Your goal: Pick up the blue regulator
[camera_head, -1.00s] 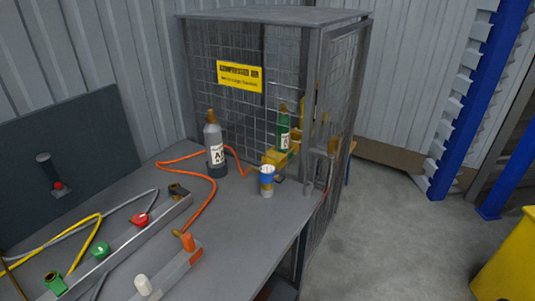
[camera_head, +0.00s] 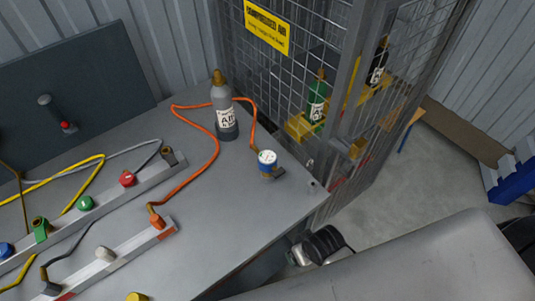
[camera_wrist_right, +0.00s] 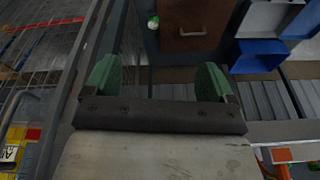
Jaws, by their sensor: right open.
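The blue regulator (camera_head: 267,157), a short blue cylinder with a white gauge face on top, stands on the grey workbench (camera_head: 205,255) near its right edge. An orange hose runs up beside it. My right gripper (camera_wrist_right: 158,82) shows in the right wrist view with two green-padded fingers wide apart and nothing between them. In the head view my grey right arm fills the lower right, beyond the bench edge and apart from the regulator. The regulator cannot be made out in the right wrist view. My left gripper is in neither view.
A grey cylinder (camera_head: 224,115) stands behind the regulator. The wire cage (camera_head: 310,60) rises at the bench's right end, with a green bottle (camera_head: 317,100) inside. Rails (camera_head: 110,255) with coloured fittings lie left. A blue bin (camera_wrist_right: 258,56) shows in the wrist view.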

